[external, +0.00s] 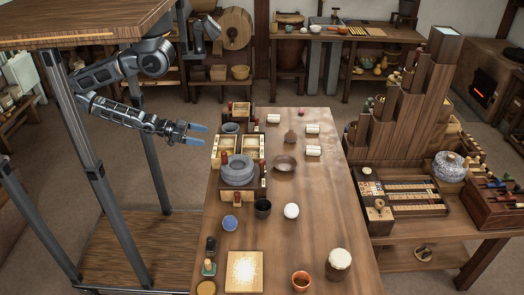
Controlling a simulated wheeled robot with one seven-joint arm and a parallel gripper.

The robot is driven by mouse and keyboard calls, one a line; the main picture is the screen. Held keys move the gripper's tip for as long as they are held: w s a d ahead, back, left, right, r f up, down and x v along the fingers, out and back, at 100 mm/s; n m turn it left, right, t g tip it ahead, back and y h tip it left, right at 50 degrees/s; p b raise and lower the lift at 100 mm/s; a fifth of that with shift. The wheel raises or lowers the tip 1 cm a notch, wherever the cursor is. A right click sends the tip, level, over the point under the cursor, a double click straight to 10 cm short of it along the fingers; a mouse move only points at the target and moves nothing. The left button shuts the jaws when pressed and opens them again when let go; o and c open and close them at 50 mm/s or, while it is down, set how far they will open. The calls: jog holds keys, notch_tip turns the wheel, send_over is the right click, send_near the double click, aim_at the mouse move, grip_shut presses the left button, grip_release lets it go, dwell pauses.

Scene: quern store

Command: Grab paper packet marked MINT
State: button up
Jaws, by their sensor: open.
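Several small pale packet-like items lie on the far half of the long wooden table: one near the back edge (273,119), one to its right (312,129), and one a little nearer on the right (313,151). Any lettering is too small to read, so I cannot tell which is marked MINT. My gripper (202,134) reaches in from the left with its two blue-tipped fingers apart. It is empty, left of the table and of the wooden boxes, well away from the pale items.
Between my gripper and the pale items stand wooden boxes (223,150) and a grey stone quern (237,170). A brown bowl (285,163) and a small brown jar (290,137) are near the items. A stepped wooden tower (415,105) rises at right.

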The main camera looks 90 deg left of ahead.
dwell(0.3)
jog(key=shift+o, duration=1)
